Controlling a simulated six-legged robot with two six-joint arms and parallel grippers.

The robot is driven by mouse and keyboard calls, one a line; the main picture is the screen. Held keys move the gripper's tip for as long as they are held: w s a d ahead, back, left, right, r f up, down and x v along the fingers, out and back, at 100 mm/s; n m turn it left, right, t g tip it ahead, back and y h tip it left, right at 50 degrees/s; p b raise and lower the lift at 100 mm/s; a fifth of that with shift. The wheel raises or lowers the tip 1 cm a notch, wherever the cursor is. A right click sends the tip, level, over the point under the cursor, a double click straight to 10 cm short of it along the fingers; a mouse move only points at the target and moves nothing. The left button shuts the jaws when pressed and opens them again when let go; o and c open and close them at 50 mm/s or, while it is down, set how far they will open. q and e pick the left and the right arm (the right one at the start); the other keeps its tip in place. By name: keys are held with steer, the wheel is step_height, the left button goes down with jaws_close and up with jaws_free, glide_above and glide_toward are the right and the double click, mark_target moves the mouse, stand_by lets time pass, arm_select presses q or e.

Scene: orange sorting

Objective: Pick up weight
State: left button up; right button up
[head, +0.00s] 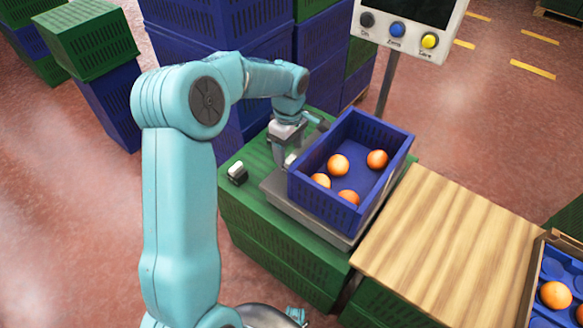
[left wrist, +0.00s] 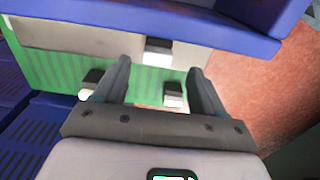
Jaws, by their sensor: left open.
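A small weight (head: 237,173) with a dark top and pale side stands on the green crate top, left of the scale. In the left wrist view, one dark-and-white weight (left wrist: 91,80) shows by the left finger and another (left wrist: 172,97) between the fingers, nearer the right one. My left gripper (head: 284,160) is open and empty, low over the green crate beside the scale (head: 273,187). It also shows in the left wrist view (left wrist: 160,67), fingers apart. A small black-and-white piece (left wrist: 158,51) sits at the scale's grey side; I cannot tell what it is. My right gripper is out of view.
A blue crate (head: 326,205) with several oranges stands on the scale, close to my left gripper. A wooden tabletop (head: 450,245) lies to the right. A control panel (head: 408,24) rises behind. Stacked crates (head: 109,95) stand at the back left.

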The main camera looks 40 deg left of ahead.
mark_target(290, 159)
arm_select(q)
step_height(290, 159, down, 6)
steer(key=shift+w+f+b, duration=0.1)
steer(key=shift+w+b, duration=0.05)
steer(key=shift+b, duration=0.6)
steer(key=shift+c, duration=0.3)
